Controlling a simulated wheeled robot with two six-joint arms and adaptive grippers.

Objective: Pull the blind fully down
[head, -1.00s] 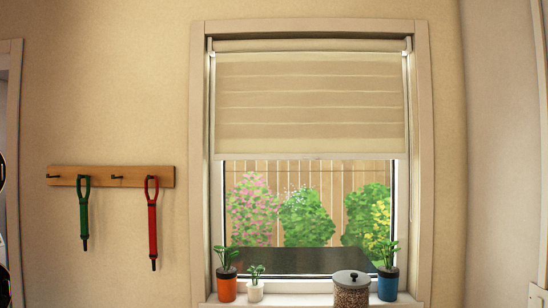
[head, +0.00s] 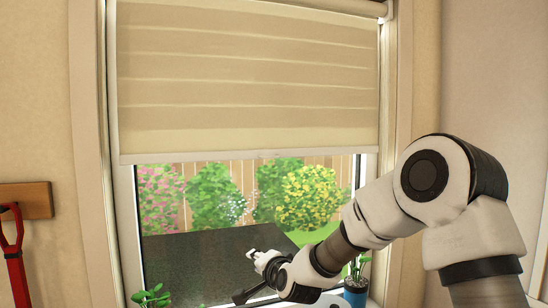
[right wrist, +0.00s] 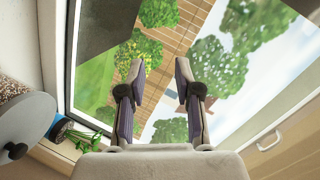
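The beige blind (head: 245,85) hangs partly lowered over the upper part of the window, its pale bottom rail (head: 240,156) across the glass. Garden plants and a fence show below it. My right gripper (head: 248,276) is in front of the lower window, well below the bottom rail and apart from it. In the right wrist view its two fingers (right wrist: 159,70) are spread with nothing between them. The blind does not show clearly in that view. My left gripper is not in view.
A blue potted plant (head: 356,285) stands on the sill near my right forearm, and another plant (head: 151,298) is at the lower left. A lidded jar (right wrist: 22,125) shows in the right wrist view. A red strap (head: 14,255) hangs at far left.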

